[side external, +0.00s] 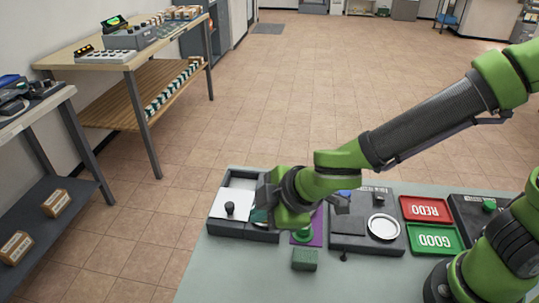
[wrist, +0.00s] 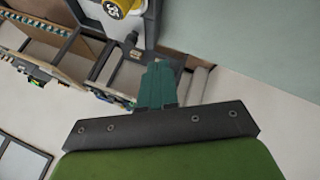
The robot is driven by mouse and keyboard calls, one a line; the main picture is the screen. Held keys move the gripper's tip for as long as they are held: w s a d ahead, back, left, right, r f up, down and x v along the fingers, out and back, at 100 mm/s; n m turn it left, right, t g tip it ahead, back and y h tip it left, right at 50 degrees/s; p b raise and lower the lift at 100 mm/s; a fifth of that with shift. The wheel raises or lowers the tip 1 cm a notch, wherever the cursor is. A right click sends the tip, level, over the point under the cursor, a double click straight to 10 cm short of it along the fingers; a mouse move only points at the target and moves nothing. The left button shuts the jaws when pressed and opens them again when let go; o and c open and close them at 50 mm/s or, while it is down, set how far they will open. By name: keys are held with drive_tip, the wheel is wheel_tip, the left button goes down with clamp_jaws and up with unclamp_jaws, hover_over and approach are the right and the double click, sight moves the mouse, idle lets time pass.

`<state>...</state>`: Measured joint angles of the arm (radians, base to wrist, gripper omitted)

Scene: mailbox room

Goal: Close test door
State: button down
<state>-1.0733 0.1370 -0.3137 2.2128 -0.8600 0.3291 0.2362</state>
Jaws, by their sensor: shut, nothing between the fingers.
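A dark box (side external: 217,227) stands at the left end of the light table. A white panel (side external: 226,199) with a black knob (side external: 230,208) covers its left part; this looks like a door, but I read no "test" label on it. My gripper (side external: 258,216) is low over the right side of this box, right of the knob. Its hand hides part of the box, and I cannot tell whether it touches. In the wrist view my teal fingers (wrist: 157,84) are together and empty.
Red (side external: 427,208) and green (side external: 435,239) trays lie further right. The table's front left is clear.

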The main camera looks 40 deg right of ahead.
sight(237, 190)
drive_tip(key=x, duration=0.9)
drive_tip(key=shift+w+d+f, duration=0.1)
drive_tip(key=shift+w+d, duration=0.05)
drive_tip(key=shift+w, duration=0.2)
drive_tip(key=shift+w+d, duration=0.25)
drive_tip(key=shift+w, duration=0.55)
drive_tip(key=shift+w+d, duration=0.25)
drive_tip(key=shift+w, duration=0.5)
drive_tip(key=w+d, duration=0.6)
drive_tip(key=shift+w+d, duration=0.15)
drive_tip(key=shift+d, duration=0.05)
